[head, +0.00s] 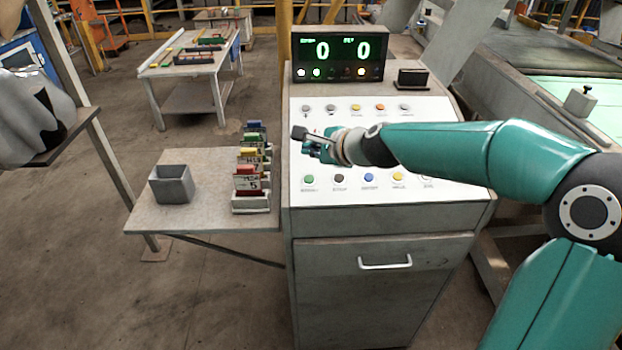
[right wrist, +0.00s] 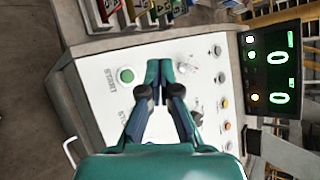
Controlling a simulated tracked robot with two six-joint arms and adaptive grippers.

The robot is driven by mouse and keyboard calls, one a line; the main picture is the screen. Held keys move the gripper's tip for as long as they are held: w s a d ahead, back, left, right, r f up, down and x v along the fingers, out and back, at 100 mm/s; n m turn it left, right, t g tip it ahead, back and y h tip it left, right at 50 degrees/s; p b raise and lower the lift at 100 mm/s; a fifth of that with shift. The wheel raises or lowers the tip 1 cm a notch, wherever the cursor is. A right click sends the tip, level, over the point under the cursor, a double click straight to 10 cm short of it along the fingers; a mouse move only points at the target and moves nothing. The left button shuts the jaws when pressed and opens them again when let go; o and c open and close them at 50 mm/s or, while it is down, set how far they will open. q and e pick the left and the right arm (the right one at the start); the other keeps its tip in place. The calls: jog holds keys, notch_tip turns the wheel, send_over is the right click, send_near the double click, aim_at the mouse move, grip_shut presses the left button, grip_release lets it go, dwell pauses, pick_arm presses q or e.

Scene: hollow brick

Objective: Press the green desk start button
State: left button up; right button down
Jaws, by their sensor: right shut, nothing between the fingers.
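The green start button (head: 309,179) is at the left end of the lower button row on the white desk panel (head: 440,150). In the right wrist view the green button (right wrist: 126,75) sits beside the word START, to the left of my fingertips. My right gripper (head: 303,138) is shut and empty, above the left part of the panel between the two button rows. In the right wrist view its fingertips (right wrist: 158,68) are together and apart from the green button. My left gripper is not clearly in view.
A black display (head: 338,62) showing two zeros stands behind the panel. Other coloured buttons, among them a dark one (head: 339,178) and a blue one (head: 369,177), line the lower row. A side table at left holds a grey bin (head: 171,185) and a rack of coloured cards (head: 251,180).

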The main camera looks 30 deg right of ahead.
aim_at(309, 179)
jog(key=f+b, duration=0.2)
jog(key=w+f+b, duration=0.1)
jog(key=f+b, duration=0.1)
jog(key=d+f+b, duration=0.1)
jog(key=f+b, duration=0.1)
jog(key=f, duration=0.1)
jog(key=shift+w, duration=0.25)
jog(key=shift+w+d+f+b, duration=0.1)
jog(key=shift+w+f+b, duration=0.15)
jog(key=shift+f+b, duration=0.45)
dwell(0.7)
jog(key=shift+w+d+f+b, duration=0.1)
jog(key=shift+w+f+b, duration=0.1)
jog(key=shift+f+b, duration=0.1)
jog(key=shift+f+b, duration=0.35)
jog(key=shift+b, duration=0.05)
dwell(0.5)
jog(key=shift+r, duration=0.1)
jog(key=shift+s+r+p, duration=0.15)
jog(key=shift+r+p, duration=0.55)
jog(key=shift+p, duration=0.1)
jog(key=shift+r, duration=0.1)
